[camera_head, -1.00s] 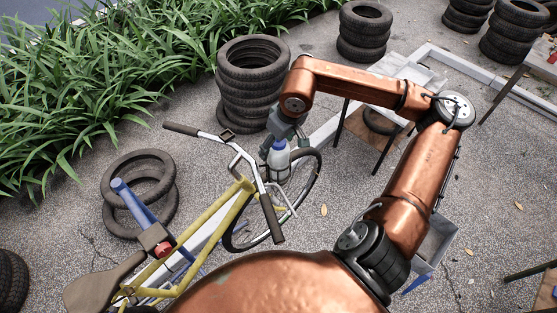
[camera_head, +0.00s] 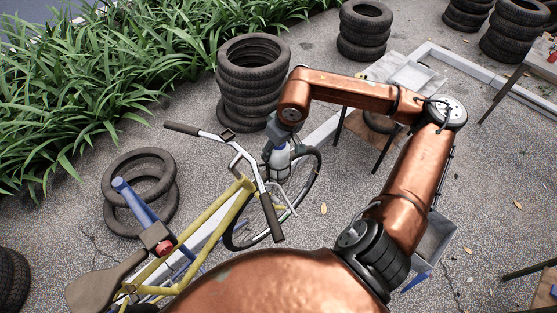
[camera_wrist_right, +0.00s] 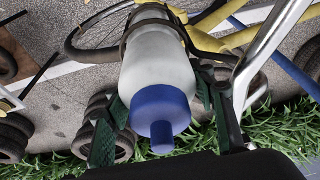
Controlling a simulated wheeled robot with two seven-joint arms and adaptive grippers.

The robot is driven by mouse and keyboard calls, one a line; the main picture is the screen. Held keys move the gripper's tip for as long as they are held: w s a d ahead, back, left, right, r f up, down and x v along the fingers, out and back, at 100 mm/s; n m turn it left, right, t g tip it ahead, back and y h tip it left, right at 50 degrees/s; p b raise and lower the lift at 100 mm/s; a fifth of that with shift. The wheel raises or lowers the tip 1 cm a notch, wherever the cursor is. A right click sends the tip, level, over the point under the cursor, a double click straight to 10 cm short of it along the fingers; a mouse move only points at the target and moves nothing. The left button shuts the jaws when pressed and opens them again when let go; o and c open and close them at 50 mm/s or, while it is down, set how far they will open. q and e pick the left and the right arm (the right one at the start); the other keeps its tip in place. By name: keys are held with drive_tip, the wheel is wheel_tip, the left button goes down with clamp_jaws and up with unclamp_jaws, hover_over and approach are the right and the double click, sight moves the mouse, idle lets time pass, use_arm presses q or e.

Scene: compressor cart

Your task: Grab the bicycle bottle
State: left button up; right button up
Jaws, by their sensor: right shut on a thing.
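The bicycle bottle (camera_head: 281,163) is white with a blue cap. It sits at the front of a yellow bicycle (camera_head: 210,215), near the handlebar and front wheel. In the right wrist view the bottle (camera_wrist_right: 160,72) points its blue cap toward the camera, and a dark holder band goes around its far part. My right gripper (camera_head: 279,141) is at the cap end of the bottle. In the wrist view its green-padded fingers (camera_wrist_right: 163,118) lie on both sides of the bottle and are shut on it. My left gripper is not in view.
The handlebar (camera_head: 268,210) is close to my right gripper, and a metal tube (camera_wrist_right: 265,55) runs beside it. A tyre stack (camera_head: 252,85) stands behind. A blue post with a grey clamp (camera_head: 155,235) is at the bicycle's rear.

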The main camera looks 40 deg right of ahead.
drive_tip(key=c, duration=0.7)
drive_tip(key=shift+r, duration=0.1)
drive_tip(key=shift+c, duration=0.2)
